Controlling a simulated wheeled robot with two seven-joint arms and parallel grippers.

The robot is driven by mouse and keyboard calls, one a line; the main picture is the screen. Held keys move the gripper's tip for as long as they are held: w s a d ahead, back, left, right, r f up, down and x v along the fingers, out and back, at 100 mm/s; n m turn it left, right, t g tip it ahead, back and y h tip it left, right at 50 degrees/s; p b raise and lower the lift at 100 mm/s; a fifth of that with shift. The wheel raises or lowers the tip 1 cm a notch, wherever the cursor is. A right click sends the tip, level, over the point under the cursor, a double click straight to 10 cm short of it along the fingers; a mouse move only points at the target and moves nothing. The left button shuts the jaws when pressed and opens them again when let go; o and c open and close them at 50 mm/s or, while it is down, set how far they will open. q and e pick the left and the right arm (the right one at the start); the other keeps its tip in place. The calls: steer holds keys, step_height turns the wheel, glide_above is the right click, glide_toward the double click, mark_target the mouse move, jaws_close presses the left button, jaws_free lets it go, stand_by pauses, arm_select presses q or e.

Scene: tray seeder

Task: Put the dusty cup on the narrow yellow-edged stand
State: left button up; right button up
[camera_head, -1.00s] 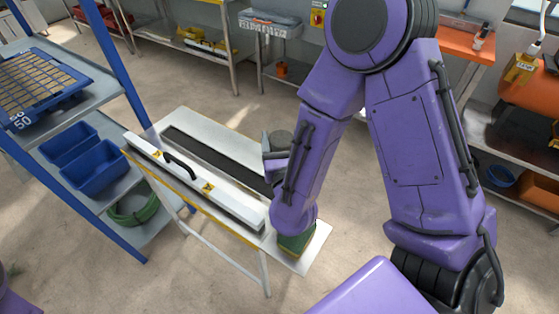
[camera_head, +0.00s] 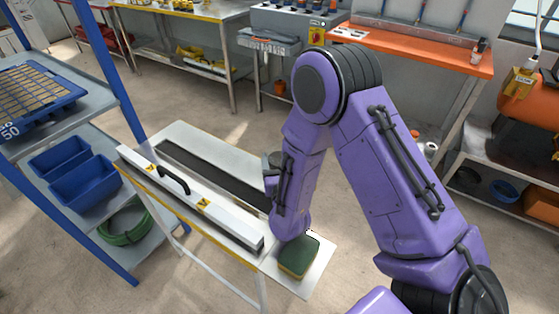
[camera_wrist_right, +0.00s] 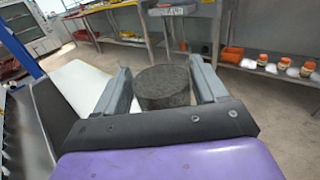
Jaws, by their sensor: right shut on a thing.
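The dusty cup (camera_wrist_right: 164,88) is a dark grey, speckled round cup, upright between the two grey fingers of my right gripper (camera_wrist_right: 162,78) in the right wrist view. In the head view that gripper (camera_head: 270,172) is partly hidden by my own forearm, near the right long edge of the stand. Only a small part of the cup (camera_head: 275,159) shows there. The narrow yellow-edged stand (camera_head: 222,149) is a white-topped table with a yellow rim. I cannot tell whether the cup touches it. My left gripper is not in view.
A white bar with a black handle (camera_head: 172,182) and a long black strip (camera_head: 205,172) lie on the stand. A green and yellow block (camera_head: 299,258) sits at its near right end. Blue-posted shelving with blue bins (camera_head: 85,190) stands at the left. Workbenches line the back.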

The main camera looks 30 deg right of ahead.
steer(key=shift+f, duration=0.2)
steer(key=o, duration=1.1)
steer(key=shift+o, duration=0.2)
steer(key=shift+r, duration=0.2)
steer(key=b+v, duration=0.2)
steer(key=v, duration=0.7)
steer(key=shift+f, duration=0.1)
steer(key=shift+s+a+r+p, duration=0.2)
steer(key=shift+s+a+p, duration=0.05)
steer(key=shift+s+p, duration=0.3)
steer(key=shift+s+a+r+p, duration=0.2)
steer(key=shift+s+a+p, duration=0.1)
steer(key=shift+s+p, duration=0.2)
steer(key=shift+s+a+f, duration=0.15)
steer(key=shift+s, duration=0.15)
steer(key=shift+s+f, duration=0.1)
